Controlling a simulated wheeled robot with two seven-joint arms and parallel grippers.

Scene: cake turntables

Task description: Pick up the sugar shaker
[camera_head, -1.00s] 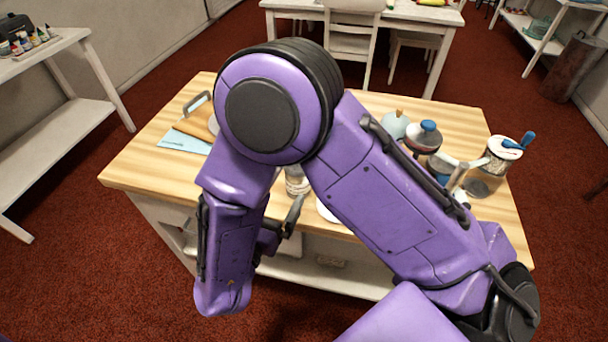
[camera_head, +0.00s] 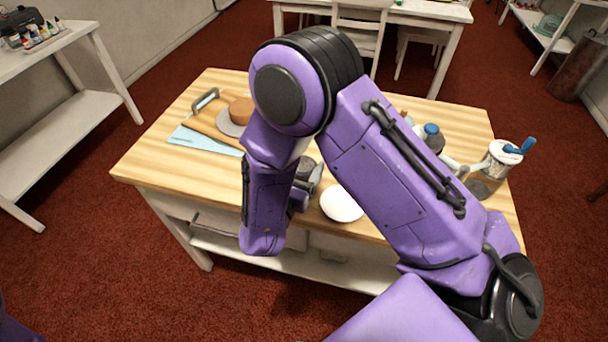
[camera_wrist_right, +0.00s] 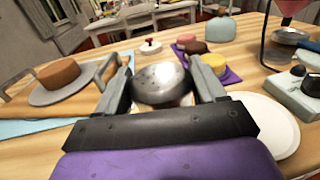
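The sugar shaker (camera_wrist_right: 161,84) has a rounded, speckled metal top and stands upright on the wooden table, seen in the right wrist view. My right gripper (camera_wrist_right: 160,75) is open, with one grey finger on each side of the shaker's top, very close to it. I cannot tell whether the fingers touch it. The shaker's lower body is hidden behind the gripper. In the head view my right arm covers most of the shaker, and the right gripper (camera_head: 306,180) is partly hidden at the table's front edge. My left gripper is not in view.
A white plate (camera_head: 341,204) lies close right of the gripper. A brown cake (camera_head: 241,110) on a grey turntable (camera_head: 228,127) and a blue cloth (camera_head: 200,141) are to the left. Small cakes (camera_wrist_right: 208,62) lie beyond. A canister (camera_head: 501,158) stands at the right.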

